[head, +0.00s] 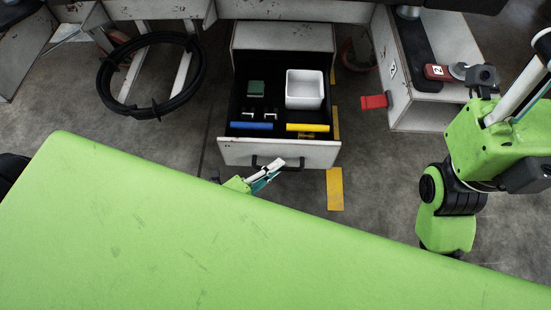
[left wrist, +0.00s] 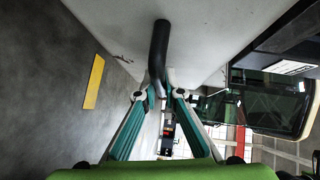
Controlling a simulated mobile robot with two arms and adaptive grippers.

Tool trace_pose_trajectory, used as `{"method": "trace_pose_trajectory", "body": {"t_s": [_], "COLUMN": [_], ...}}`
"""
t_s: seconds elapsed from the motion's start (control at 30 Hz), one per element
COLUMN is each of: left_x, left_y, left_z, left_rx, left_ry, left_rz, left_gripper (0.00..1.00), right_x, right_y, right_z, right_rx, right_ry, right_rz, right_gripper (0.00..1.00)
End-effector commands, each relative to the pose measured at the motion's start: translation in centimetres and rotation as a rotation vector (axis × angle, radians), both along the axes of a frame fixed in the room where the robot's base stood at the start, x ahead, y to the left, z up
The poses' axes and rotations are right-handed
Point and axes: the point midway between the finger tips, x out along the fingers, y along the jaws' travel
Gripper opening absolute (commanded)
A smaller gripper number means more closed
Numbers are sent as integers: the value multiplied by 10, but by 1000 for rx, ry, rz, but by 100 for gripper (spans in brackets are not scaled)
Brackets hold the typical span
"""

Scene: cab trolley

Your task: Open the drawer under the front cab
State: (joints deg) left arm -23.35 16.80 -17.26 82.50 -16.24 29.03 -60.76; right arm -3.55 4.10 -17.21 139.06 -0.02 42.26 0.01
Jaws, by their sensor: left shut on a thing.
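The drawer (head: 280,153) under the front cab stands pulled out, its white front toward me and its inside in view from above. It has a black bar handle (head: 262,164). My left gripper (head: 276,166) is at this handle in the head view. In the left wrist view the handle (left wrist: 158,50) runs down between the teal fingers, and the gripper (left wrist: 158,92) is shut on it. My right gripper (head: 525,95) shows in part at the right edge, away from the drawer; its fingertips are not clear.
The drawer holds a white bin (head: 304,90), a green block (head: 256,88), a blue item (head: 251,126) and a yellow item (head: 307,128). A black hose ring (head: 110,85) is at left.

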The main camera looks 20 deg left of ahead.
Motion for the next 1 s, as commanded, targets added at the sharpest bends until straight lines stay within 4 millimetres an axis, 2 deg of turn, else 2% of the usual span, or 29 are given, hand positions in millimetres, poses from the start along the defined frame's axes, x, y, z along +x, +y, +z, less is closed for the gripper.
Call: {"method": "trace_pose_trajectory", "body": {"t_s": [0.5,0.53,0.6,1.0], "left_x": [-5,-5,-5,-5], "left_y": [-1,-1,-1,-1], "left_z": [-1,-1,-1,2], "left_rx": [0,0,0,0], "left_ry": [1,1,1,0], "left_rz": [0,0,0,0], "left_gripper": [0,11,26,26], "right_x": [2,2,2,0], "right_y": [0,0,0,0], "right_z": [-3,-3,-3,0], "right_rx": [0,0,0,-3], "right_ry": [15,15,15,3], "right_rz": [1,1,1,0], "right_gripper": [40,40,40,40]}}
